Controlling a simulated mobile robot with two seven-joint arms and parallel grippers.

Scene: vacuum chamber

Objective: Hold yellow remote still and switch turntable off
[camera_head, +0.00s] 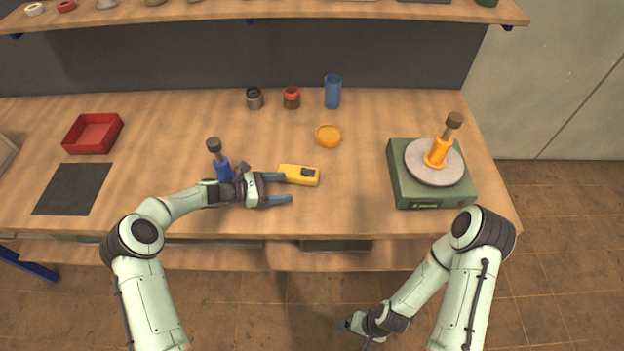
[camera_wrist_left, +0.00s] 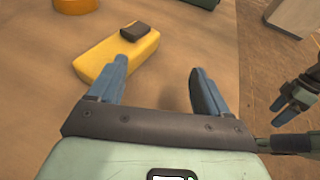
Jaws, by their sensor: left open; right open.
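The yellow remote (camera_head: 299,175) lies flat on the workbench, with a dark block on its top. It also shows in the left wrist view (camera_wrist_left: 108,62). My left gripper (camera_head: 284,188) is open, with its upper finger beside the remote's left end and its lower finger over bare wood. The turntable (camera_head: 399,172) is a green box with a round grey plate, at the right of the bench. An orange and brown tool stands tilted on the plate. A small green-lit label shows on its front. My right gripper (camera_head: 352,328) is open and low, in front of the bench.
A blue-handled tool (camera_head: 221,168) stands behind my left wrist. An orange dish (camera_head: 328,135), a blue cylinder (camera_head: 332,92) and two small jars (camera_head: 291,98) are further back. A red tray (camera_head: 93,133) and dark mat (camera_head: 73,189) lie left. Bare wood separates the remote and turntable.

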